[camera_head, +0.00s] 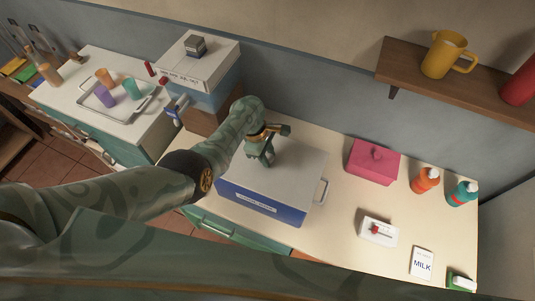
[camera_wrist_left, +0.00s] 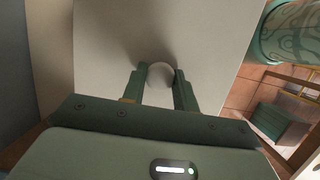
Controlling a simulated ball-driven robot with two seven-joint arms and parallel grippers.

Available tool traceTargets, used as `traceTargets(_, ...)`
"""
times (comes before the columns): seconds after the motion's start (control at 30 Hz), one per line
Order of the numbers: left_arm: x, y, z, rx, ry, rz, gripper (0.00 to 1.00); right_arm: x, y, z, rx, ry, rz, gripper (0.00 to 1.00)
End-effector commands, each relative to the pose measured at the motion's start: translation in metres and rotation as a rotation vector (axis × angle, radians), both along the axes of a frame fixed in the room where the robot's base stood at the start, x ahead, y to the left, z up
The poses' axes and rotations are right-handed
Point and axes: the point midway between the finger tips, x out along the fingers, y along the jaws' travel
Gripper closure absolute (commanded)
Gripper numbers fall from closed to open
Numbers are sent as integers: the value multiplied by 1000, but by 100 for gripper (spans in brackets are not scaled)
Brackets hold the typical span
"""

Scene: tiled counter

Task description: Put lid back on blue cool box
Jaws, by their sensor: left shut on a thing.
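The blue cool box (camera_head: 262,204) stands on the counter in the middle of the head view, with a label on its front and a handle at its right end. Its pale grey-white lid (camera_head: 296,166) covers the top; I cannot tell whether it is fully seated. My left gripper (camera_head: 266,160) is over the lid, pointing down. In the left wrist view the left gripper (camera_wrist_left: 159,88) is shut on the round pale knob (camera_wrist_left: 160,74) of the lid (camera_wrist_left: 120,35). My right gripper is not in view.
Stacked boxes (camera_head: 198,65) stand behind left. A wall shelf (camera_head: 440,83) holds a yellow jug (camera_head: 440,58).

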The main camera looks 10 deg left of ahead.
Motion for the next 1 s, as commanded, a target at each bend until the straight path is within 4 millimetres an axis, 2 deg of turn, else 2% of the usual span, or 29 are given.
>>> traceTargets(0.27, 0, 0, 0, 0, -1, 0, 99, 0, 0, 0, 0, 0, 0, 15)
traceTargets(0.3, 0, 0, 0, 0, 0, 0, 63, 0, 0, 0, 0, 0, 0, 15)
traceTargets(0.37, 0, 0, 0, 0, 0, 0, 46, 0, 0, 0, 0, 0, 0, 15)
traceTargets(0.57, 0, 0, 0, 0, 0, -1, 45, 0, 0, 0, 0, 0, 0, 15)
traceTargets(0.63, 0, 0, -1, 0, 1, 0, 29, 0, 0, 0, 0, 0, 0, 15)
traceTargets(0.67, 0, 0, -1, 0, 1, 0, 24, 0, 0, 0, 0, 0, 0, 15)
traceTargets(1.0, 0, 0, 3, 0, 1, 0, 24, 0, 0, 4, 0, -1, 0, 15)
